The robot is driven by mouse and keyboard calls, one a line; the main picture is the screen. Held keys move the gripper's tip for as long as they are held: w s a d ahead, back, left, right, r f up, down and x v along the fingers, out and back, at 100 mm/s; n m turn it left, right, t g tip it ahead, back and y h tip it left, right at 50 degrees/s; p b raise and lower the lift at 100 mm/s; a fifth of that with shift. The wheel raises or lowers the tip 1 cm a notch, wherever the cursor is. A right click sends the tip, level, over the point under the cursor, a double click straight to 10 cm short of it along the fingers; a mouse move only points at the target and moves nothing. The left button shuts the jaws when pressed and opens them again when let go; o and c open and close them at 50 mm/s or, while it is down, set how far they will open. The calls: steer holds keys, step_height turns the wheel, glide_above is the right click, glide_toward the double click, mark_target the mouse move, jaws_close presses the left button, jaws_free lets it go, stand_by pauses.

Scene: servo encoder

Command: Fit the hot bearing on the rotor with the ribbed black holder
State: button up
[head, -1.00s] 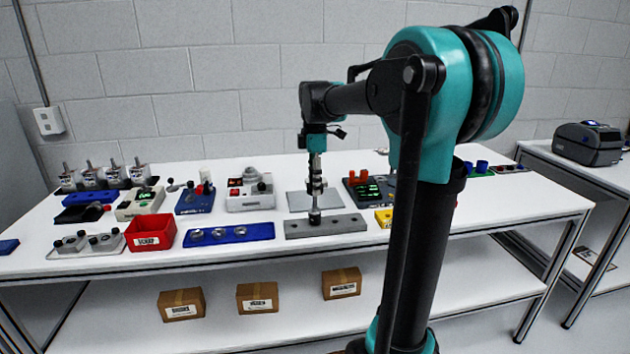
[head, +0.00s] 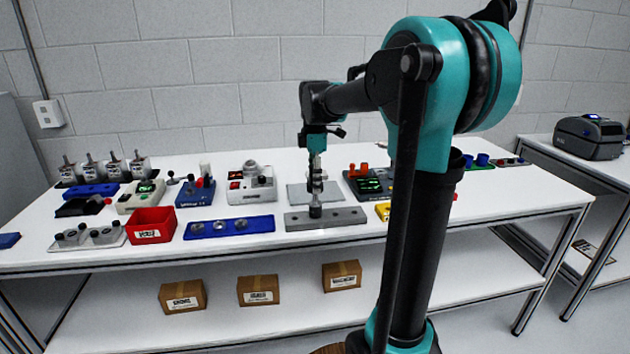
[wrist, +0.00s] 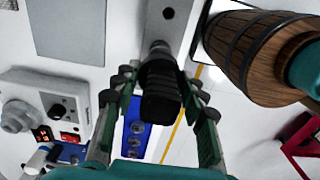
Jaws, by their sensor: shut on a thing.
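The ribbed black holder (wrist: 160,92) is between the fingers of my gripper (wrist: 158,105) in the wrist view, and the gripper is shut on it. In the head view my gripper (head: 315,193) points straight down over the grey block with holes (head: 345,217), and the dark holder (head: 315,210) is upright at its left part. The holder's lower end meets or nearly meets the block; I cannot tell which. I cannot pick out the hot bearing or the rotor for certain. A blue strip (head: 257,225) holds several silver round parts.
A white device (head: 262,194) with a red display stands behind the strip. A red bin (head: 151,227) is left of the strip. A grey plate (head: 300,191) lies behind the block, and a dark unit with green displays (head: 368,185) stands to its right.

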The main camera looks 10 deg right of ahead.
steer(key=shift+f, duration=0.2)
steer(key=shift+f, duration=0.75)
steer(key=shift+f, duration=0.15)
steer(key=shift+f, duration=0.9)
stand_by(3.2)
steer(key=shift+r, duration=0.65)
stand_by(1.1)
steer(key=shift+r, duration=3.2)
